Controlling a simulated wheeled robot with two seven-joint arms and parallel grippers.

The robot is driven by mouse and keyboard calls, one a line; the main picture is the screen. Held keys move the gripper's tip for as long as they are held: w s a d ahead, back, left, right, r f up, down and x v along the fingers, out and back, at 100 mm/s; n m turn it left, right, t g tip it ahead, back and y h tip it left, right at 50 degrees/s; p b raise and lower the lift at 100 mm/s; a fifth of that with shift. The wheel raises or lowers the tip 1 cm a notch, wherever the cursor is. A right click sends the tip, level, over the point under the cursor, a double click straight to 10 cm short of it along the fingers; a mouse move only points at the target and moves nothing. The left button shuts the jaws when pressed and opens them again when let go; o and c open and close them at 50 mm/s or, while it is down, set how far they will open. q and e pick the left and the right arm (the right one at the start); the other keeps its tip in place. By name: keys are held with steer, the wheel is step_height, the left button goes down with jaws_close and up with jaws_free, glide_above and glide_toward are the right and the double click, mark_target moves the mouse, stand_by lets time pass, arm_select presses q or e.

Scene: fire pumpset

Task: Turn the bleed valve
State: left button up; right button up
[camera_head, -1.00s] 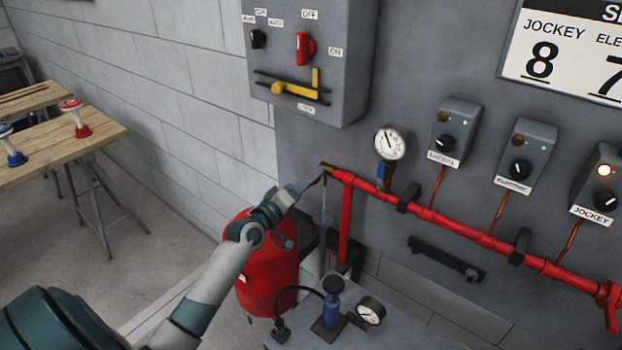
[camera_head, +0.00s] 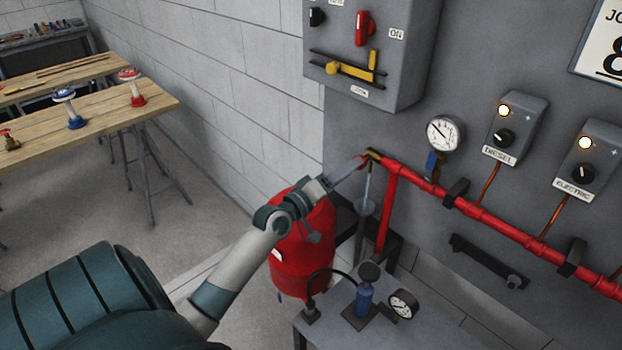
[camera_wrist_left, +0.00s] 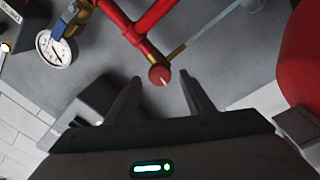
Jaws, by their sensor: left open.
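The bleed valve is at the left end of the red pipe. Its brass end (camera_head: 374,155) shows in the head view, with a small red part beside the fingertips. In the left wrist view a round red knob (camera_wrist_left: 159,75) with a white mark sits at the pipe end. My left gripper (camera_head: 355,168) reaches up to the valve from the lower left. In the left wrist view its fingers (camera_wrist_left: 161,79) are open, one on each side of the knob, with gaps visible. Whether they touch it in depth cannot be told. My right gripper is not in view.
A pressure gauge (camera_head: 443,133) with a blue valve stands on the pipe just right of the valve. A thin vertical drain pipe (camera_head: 367,187) hangs below the valve. A red tank (camera_head: 300,245) stands behind my left forearm. A grey table (camera_head: 430,330) holds a blue pump.

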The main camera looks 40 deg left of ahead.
arm_select(q)
steer(key=s+a+f+b, duration=0.1)
steer(key=s+b, duration=0.3)
steer(key=s, duration=0.9)
steer(key=shift+s+f, duration=0.1)
